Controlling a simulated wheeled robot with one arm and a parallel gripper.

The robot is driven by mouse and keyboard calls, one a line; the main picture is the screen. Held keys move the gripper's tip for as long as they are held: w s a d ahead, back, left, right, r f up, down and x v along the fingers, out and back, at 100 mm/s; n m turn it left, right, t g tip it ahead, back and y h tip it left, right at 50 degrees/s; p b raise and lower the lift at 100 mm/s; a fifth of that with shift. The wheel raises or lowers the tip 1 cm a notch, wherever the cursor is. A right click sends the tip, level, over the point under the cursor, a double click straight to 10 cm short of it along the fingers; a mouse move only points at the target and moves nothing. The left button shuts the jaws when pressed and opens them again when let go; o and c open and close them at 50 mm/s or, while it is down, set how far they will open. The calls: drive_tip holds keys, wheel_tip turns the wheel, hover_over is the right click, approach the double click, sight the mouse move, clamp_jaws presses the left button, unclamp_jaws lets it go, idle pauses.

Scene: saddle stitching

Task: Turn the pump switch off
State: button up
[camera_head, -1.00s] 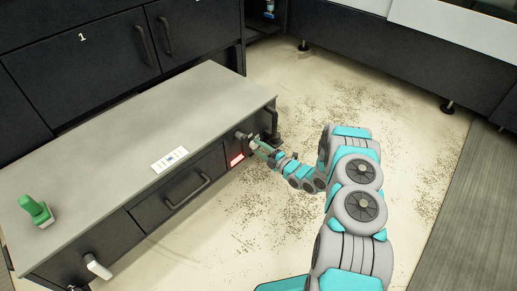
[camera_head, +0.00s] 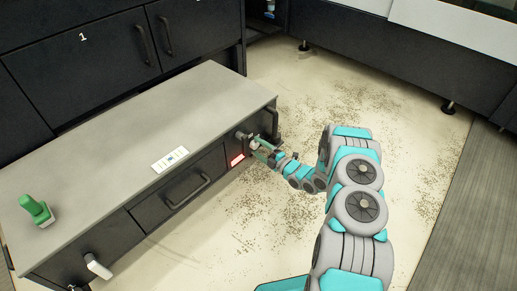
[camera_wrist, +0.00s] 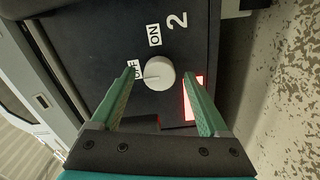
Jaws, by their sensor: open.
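The pump switch is a round pale knob (camera_wrist: 160,73) on a dark panel, with an ON label (camera_wrist: 154,35) and an OFF label (camera_wrist: 134,69) beside it. A faint mark on the knob points left, toward the OFF label. My gripper (camera_wrist: 160,76) is open, with one green finger on each side of the knob. Gaps show between the fingers and the knob in the wrist view; I cannot tell how deep the tips reach. In the head view my gripper (camera_head: 262,148) is at the right end of the cabinet front, partly hiding the switch area.
A red lit panel (camera_wrist: 193,100) lies beside the knob, partly behind the right finger. The grey cabinet top (camera_head: 130,125) carries a green-handled object (camera_head: 36,209) and a white card (camera_head: 170,159). A drawer handle (camera_head: 188,191) and a white lever (camera_head: 98,267) stick out in front.

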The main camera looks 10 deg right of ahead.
drive_tip(key=shift+d, duration=0.1)
drive_tip(key=v, duration=0.7)
drive_tip(key=shift+s, duration=0.3)
drive_tip(key=shift+d, duration=0.15)
drive_tip(key=shift+w, duration=0.1)
